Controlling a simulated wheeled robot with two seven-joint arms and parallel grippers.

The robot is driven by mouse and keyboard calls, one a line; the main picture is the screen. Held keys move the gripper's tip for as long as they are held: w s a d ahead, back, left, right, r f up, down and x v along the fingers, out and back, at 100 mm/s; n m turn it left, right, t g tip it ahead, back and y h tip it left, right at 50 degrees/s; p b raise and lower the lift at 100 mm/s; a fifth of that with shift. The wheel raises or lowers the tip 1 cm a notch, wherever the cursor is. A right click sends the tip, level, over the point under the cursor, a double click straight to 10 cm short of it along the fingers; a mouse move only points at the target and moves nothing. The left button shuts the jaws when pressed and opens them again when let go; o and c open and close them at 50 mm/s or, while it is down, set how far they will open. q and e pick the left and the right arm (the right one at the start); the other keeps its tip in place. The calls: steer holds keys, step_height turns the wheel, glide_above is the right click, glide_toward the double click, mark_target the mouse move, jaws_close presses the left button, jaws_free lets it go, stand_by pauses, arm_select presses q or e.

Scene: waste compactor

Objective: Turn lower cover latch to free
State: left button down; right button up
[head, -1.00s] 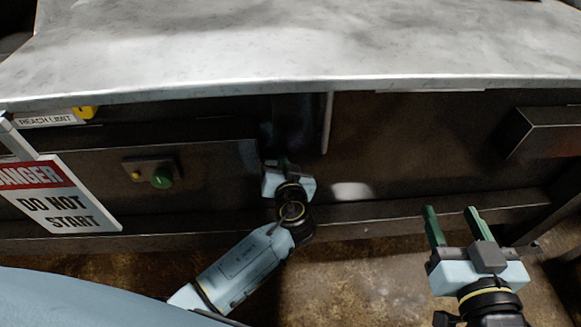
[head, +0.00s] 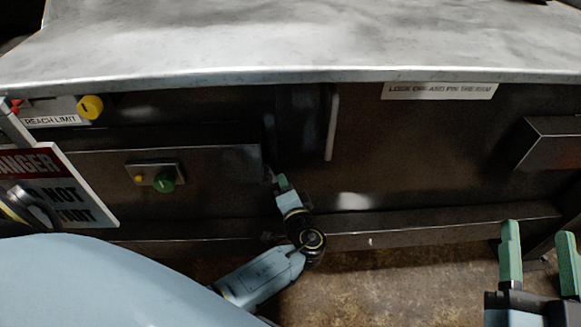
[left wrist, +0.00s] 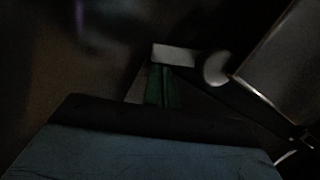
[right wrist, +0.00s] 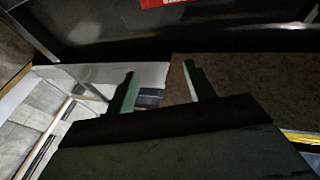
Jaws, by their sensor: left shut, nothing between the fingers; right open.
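My left gripper (head: 282,180) is shut and empty, low in front of the dark front panel. In the left wrist view its green fingers (left wrist: 162,86) are together, with their tips at a pale flat bar (left wrist: 174,54). A pale round part (left wrist: 214,69) is beside that bar. The bar may be the lower cover latch, but the view is too dark to be sure, and I cannot tell whether the fingers touch it. In the head view I cannot make out the latch near the gripper. My right gripper (head: 539,238) is open and empty at the lower right.
A metal top (head: 290,45) overhangs the panel. A vertical bar (head: 332,125) stands right of the left gripper. A button box (head: 153,177) and a danger sign (head: 60,170) are at left. A dark box (head: 550,145) juts out at right. A lower rail (head: 420,228) runs along the front.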

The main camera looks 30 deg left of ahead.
arm_select(q)
steer(key=shift+s+a+f+m+y, duration=0.25)
steer(key=shift+a+f+m, duration=0.1)
steer(key=shift+m, duration=0.6)
steer(key=shift+s+a+f+m+y, duration=0.15)
steer(key=shift+a+f+m+y, duration=0.15)
steer(key=shift+m, duration=0.65)
arm_select(e)
steer(key=shift+s+a+r+t, duration=0.1)
steer(key=shift+s+r+t, duration=0.1)
steer(key=shift+r+t, duration=0.3)
steer(key=shift+s+r+t, duration=0.2)
steer(key=shift+r+t, duration=0.1)
steer(key=shift+r, duration=0.3)
arm_select(q)
steer(key=shift+t, duration=0.3)
steer(key=shift+s+d, duration=0.2)
steer(key=shift+d, duration=0.05)
steer(key=p+v, duration=0.2)
steer(key=v, duration=1.1)
arm_select(e)
step_height(320, 180, down, 10)
steer(key=d+g+h, duration=0.1)
steer(key=g+h, duration=0.1)
steer(key=g, duration=0.4)
steer(key=shift+w+d+g, duration=0.3)
steer(key=shift+w+d, duration=0.05)
steer(key=shift+w, duration=0.05)
